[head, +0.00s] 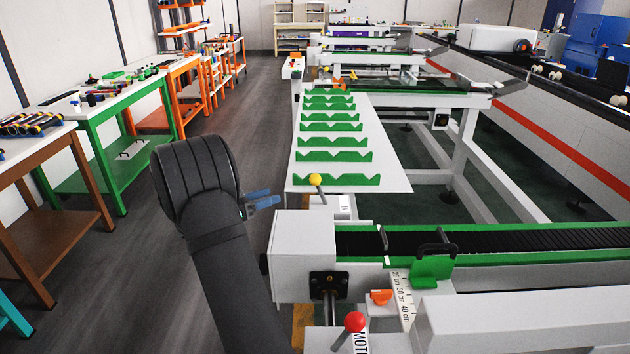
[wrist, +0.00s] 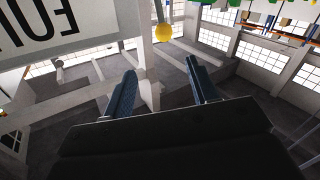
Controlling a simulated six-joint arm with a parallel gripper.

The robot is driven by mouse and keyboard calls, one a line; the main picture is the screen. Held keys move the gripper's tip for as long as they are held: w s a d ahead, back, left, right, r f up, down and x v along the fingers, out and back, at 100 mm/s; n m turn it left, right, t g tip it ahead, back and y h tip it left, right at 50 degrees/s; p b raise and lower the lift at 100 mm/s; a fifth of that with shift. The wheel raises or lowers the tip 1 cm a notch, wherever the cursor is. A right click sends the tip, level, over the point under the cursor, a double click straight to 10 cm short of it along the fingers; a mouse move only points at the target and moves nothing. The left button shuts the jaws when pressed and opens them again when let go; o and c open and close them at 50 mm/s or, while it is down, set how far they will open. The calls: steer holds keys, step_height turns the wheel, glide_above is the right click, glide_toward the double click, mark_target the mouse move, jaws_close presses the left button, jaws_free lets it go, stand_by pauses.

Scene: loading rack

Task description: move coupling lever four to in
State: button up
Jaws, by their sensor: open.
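A lever with a yellow ball knob (head: 315,179) stands at the near end of the white rack, its stem running down and slightly right from the knob. A white label (head: 343,207) sits beside its base, too small to read. In the wrist view, the yellow knob (wrist: 163,33) is beyond and between my fingertips, and a white label (wrist: 45,25) reads upside down, partly cut off, like "FOU". My gripper (head: 264,199) is open and empty, left of the knob and a little lower in the picture, with its blue fingers apart and not touching it. I cannot tell the lever's in or out position.
A red-knobbed lever (head: 354,322) with a partly hidden "MOTO" label stands nearer. The grey housing (head: 303,245) and conveyor (head: 480,242) lie right of my gripper. Green notched strips (head: 338,156) line the white rack. Workbenches (head: 100,120) stand left; the floor between is clear.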

mark_target(315, 178)
steer(key=x, duration=1.6)
steer(key=shift+w+d, duration=0.1)
steer(key=shift+w, duration=0.45)
jaws_close()
